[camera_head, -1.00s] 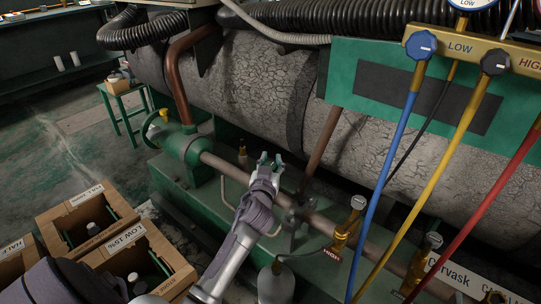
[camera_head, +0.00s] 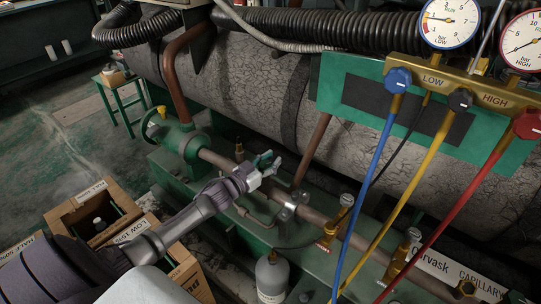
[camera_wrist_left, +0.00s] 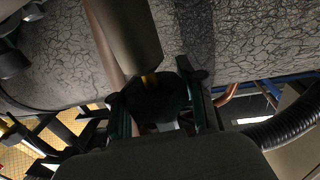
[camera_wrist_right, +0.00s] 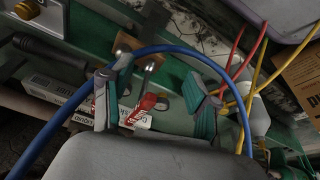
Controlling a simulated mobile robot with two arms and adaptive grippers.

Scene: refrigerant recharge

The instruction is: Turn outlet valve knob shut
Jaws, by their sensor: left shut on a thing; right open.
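My left gripper (camera_head: 265,168) is above the copper pipe on the green skid, its teal fingers pointing right. In the left wrist view, the fingers (camera_wrist_left: 165,110) are closed around a dark round knob (camera_wrist_left: 158,98), which looks like the outlet valve knob. A bit of yellow shows above it. In the head view the fingers mostly hide it, so its turn angle is unclear. My right gripper (camera_wrist_right: 155,85) is open in the right wrist view and is out of the head view. A red tag (camera_wrist_right: 144,106) shows beyond its fingers.
Blue (camera_head: 367,190), yellow (camera_head: 411,190) and red (camera_head: 460,205) hoses hang from the brass manifold (camera_head: 432,82) on the right. Brass valves (camera_head: 345,202) stand along the pipe. A grey bottle (camera_head: 271,278) stands in front. Cardboard boxes (camera_head: 125,212) are at lower left.

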